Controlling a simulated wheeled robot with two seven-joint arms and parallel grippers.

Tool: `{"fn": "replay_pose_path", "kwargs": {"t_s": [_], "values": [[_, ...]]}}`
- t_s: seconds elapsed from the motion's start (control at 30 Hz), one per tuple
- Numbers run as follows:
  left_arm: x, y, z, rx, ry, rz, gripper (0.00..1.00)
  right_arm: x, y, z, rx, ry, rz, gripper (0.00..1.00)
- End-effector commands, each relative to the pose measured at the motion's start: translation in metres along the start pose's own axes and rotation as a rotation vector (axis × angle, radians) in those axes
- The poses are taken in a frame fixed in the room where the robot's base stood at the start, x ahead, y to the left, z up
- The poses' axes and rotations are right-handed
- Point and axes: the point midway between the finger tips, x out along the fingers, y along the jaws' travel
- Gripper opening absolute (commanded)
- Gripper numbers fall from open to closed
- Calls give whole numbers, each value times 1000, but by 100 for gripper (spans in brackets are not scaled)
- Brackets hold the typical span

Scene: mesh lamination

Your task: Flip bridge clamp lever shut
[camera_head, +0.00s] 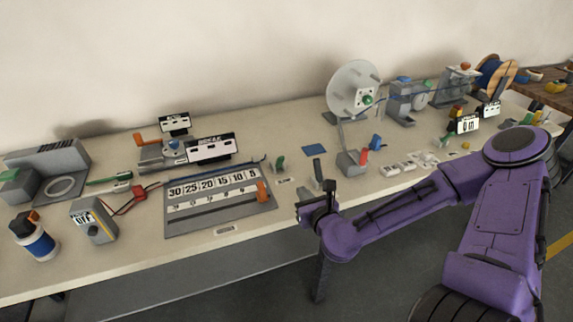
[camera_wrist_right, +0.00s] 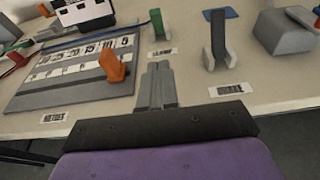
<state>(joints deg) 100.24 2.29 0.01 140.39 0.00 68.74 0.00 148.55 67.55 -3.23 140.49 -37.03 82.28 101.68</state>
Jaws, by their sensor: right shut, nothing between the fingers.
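A grey upright lever (camera_wrist_right: 217,38) on a forked base stands near the table's front edge, behind a small label plate (camera_wrist_right: 231,90) too blurred to read surely. It also shows in the head view (camera_head: 318,168), just behind my right gripper. I cannot tell for sure that it is the bridge clamp lever. A green lever (camera_wrist_right: 157,24) stands to its left; it also shows in the head view (camera_head: 279,165). My right gripper (camera_wrist_right: 157,80) is shut and empty at the front edge, left of the grey lever and apart from it. My left gripper is out of view.
A scale board (camera_head: 220,193) with an orange slider (camera_head: 262,190) lies left of my right gripper. A grey block (camera_head: 350,163) with a red lever stands to the right. A blue square (camera_head: 314,150) lies flat behind. A reel (camera_head: 355,88) stands further back.

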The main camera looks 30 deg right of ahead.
Motion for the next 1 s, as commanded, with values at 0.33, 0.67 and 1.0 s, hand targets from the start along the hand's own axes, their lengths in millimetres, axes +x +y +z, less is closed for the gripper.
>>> {"fn": "replay_pose_path", "kwargs": {"t_s": [0.33,0.67,1.0], "values": [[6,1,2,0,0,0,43,55,-2,-2,-8,2,-3,0],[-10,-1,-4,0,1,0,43,113,-2,20,-4,-1,-3,0],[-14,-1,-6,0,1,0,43,127,-2,28,-1,1,-3,0]]}}
